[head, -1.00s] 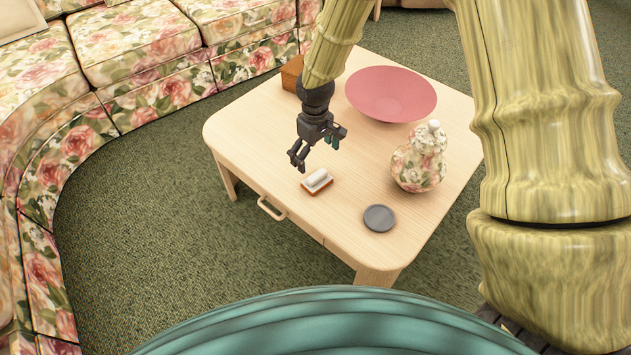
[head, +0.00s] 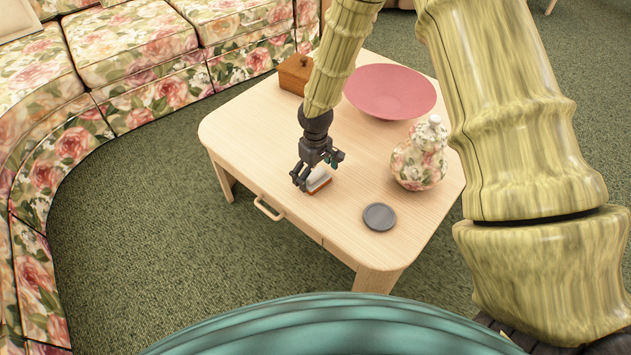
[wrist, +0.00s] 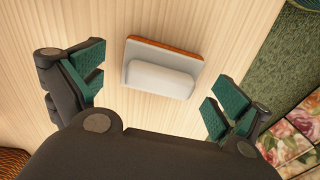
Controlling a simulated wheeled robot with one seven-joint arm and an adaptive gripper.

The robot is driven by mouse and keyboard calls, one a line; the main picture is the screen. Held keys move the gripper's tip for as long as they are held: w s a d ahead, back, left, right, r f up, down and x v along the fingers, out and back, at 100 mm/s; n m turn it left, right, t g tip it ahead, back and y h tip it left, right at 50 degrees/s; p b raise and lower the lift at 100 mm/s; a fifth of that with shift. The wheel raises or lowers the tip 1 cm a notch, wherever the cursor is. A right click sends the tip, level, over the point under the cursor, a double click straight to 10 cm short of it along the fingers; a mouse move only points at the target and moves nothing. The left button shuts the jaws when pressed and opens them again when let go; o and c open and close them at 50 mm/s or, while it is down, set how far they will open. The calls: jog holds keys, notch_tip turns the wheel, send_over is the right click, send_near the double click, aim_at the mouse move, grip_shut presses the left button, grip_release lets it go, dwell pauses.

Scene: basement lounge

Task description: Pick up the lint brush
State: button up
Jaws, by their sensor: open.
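The lint brush (head: 318,181) lies on the wooden table near its front edge. It has an orange-brown edge and a pale rounded top. My gripper (head: 316,176) is just above it in the head view and hides part of it. In the wrist view the lint brush (wrist: 162,67) lies flat on the table, beyond the fingertips and roughly between their lines. My gripper (wrist: 157,93) is open there, with its green-padded fingers wide apart to either side. Nothing is held.
A grey round disc (head: 380,216) lies right of the brush. A floral lidded jar (head: 420,155) and a pink bowl (head: 390,90) stand farther back. A brown wooden box (head: 295,74) is behind my arm. The table's (head: 250,160) left part is clear. A floral sofa (head: 140,60) stands beyond.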

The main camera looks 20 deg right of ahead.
aim_at(316, 173)
jog(key=shift+f, duration=0.15)
jog(key=c, duration=1.3)
jog(key=shift+s, duration=0.1)
jog(key=shift+c, duration=0.4)
jog(key=shift+s, duration=0.1)
jog(key=shift+r, duration=0.4)
notch_tip(316, 173, up, 3)
jog(key=shift+f+p, duration=0.2)
jog(key=shift+p, duration=0.55)
jog(key=s, duration=0.5)
jog(key=s+r+p, duration=0.1)
jog(key=s, duration=0.4)
jog(key=s+a+p, duration=0.1)
jog(key=s, duration=0.4)
jog(key=shift+s+r, duration=0.3)
jog(key=shift+c, duration=0.2)
